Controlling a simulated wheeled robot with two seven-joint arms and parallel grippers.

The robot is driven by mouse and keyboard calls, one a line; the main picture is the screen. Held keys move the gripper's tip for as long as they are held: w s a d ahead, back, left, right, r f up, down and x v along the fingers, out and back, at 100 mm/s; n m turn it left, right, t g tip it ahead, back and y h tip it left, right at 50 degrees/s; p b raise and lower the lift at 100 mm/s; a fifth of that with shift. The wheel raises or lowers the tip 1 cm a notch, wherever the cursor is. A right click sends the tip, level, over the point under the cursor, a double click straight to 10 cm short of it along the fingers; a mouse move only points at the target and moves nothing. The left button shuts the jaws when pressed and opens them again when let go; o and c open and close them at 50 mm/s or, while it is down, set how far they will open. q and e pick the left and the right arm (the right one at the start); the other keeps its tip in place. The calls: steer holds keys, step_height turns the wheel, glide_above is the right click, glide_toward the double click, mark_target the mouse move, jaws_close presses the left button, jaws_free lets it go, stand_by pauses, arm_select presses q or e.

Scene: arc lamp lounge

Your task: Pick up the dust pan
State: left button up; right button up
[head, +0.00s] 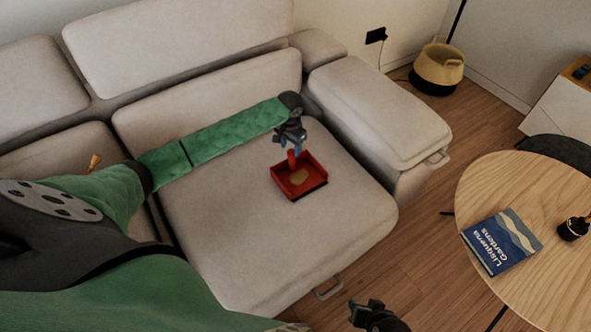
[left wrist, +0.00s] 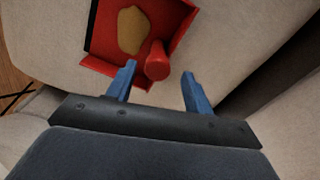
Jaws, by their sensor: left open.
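The red dust pan (head: 313,172) lies on the beige sofa seat, with a tan-yellow patch in its tray and a black front edge. Its red handle stands up at the back, toward my left gripper (head: 291,149). In the left wrist view the dust pan (left wrist: 178,22) is at the top, and the round end of its handle (left wrist: 157,62) shows between the blue fingers of my left gripper (left wrist: 158,88). The fingers are open and apart on both sides of the handle. My right gripper (head: 372,315) shows partly at the bottom edge of the head view, away from the sofa.
The sofa armrest (head: 375,110) rises right of the dust pan, and the backrest (head: 210,90) stands behind it. A round wooden table (head: 545,275) with a blue book (head: 501,241) stands at the right. A basket (head: 438,68) is on the floor at the back.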

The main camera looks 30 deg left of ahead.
mark_target(291, 152)
arm_select(q)
step_height(291, 152, down, 4)
steer(key=shift+s+d+r, duration=0.1)
steer(key=shift+s+r, duration=0.05)
steer(key=shift+r, duration=0.1)
steer(key=shift+c, duration=0.4)
jaws_close()
steer(key=shift+r, duration=0.1)
